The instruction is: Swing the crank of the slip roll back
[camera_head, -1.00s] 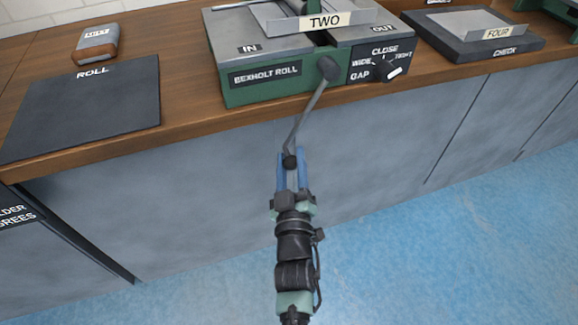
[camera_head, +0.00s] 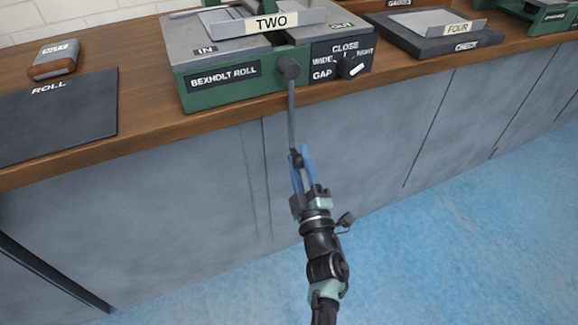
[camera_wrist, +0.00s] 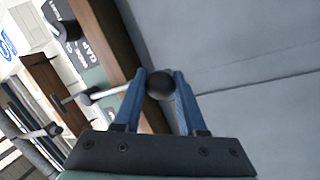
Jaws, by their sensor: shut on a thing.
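The slip roll (camera_head: 225,85) is a green and grey machine labelled BEXHOLT ROLL at the bench edge. Its crank (camera_head: 291,112) is a grey arm that hangs almost straight down from a dark hub (camera_head: 288,67), in front of the cabinet. A dark knob handle (camera_head: 297,159) sits at the crank's lower end. My gripper (camera_head: 301,158) has its blue fingers shut on that knob from below. In the wrist view the round dark knob (camera_wrist: 159,84) lies between the two blue fingertips, with the crank arm (camera_wrist: 112,91) running off to the left.
A gap dial (camera_head: 350,67) marked WIDE, CLOSE and TIGHT is on the roll's front, right of the hub. A dark ROLL mat (camera_head: 60,112) and a small block (camera_head: 54,60) lie on the bench at left. Grey cabinet fronts (camera_head: 200,200) stand behind my gripper.

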